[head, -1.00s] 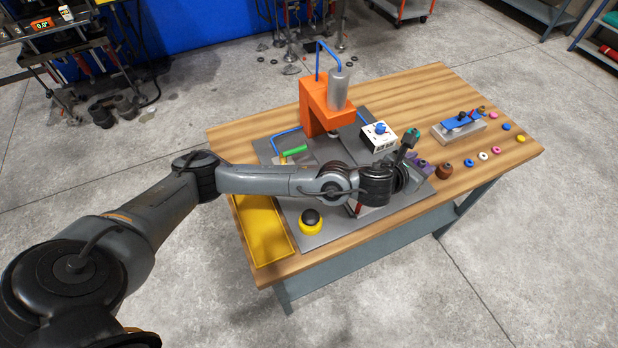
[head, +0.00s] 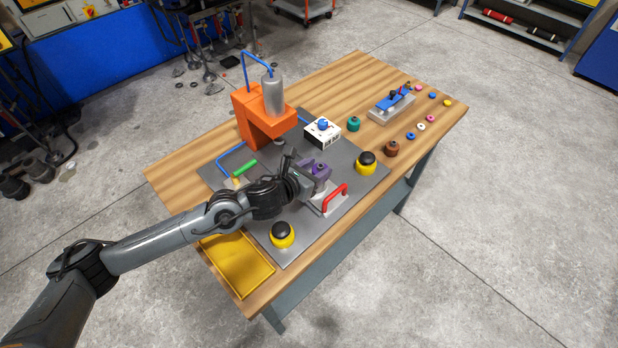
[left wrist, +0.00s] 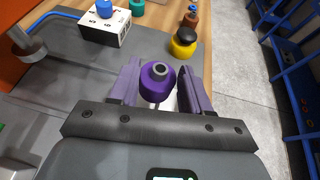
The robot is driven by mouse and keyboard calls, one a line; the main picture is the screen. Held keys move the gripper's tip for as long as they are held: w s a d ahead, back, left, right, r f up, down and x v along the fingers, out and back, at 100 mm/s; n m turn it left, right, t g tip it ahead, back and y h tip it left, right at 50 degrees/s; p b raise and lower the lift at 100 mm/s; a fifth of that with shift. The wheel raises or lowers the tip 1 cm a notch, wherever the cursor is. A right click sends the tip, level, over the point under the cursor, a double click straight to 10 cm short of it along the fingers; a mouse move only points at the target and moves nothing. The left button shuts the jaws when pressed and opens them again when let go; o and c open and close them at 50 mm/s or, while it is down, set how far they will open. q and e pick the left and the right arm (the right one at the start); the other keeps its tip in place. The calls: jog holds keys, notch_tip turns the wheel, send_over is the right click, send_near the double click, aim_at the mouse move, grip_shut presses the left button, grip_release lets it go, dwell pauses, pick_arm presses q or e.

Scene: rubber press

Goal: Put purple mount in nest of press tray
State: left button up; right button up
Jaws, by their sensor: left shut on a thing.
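The purple mount (head: 320,170) is held between the fingers of my left gripper (head: 313,174), which is shut on it. In the left wrist view the purple mount (left wrist: 158,78) stands upright between the two fingertips (left wrist: 160,88), its round top with a dark hole facing the camera. The press tray (head: 322,203) is a silvery slide with a red handle (head: 336,198) at the front of the grey plate. The gripper and mount are over or just behind the tray in the head view. The nest is hidden, and I cannot tell the mount's height above it. My right gripper is not in view.
The orange press (head: 256,122) stands behind the gripper. Yellow-and-black buttons flank the tray, one at left (head: 282,236) and one at right (head: 366,163). A white box with a blue knob (head: 322,131), a teal mount (head: 353,124) and a brown mount (head: 392,149) stand to the right.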

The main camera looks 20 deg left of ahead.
pick_arm(q)
jog(key=shift+a+f, duration=0.5)
jog(key=shift+a, duration=0.35)
jog(key=shift+f, duration=2)
jog(key=shift+b, duration=0.3)
jog(key=o, duration=1.1)
jog(key=shift+f, duration=0.1)
jog(key=shift+o, duration=0.2)
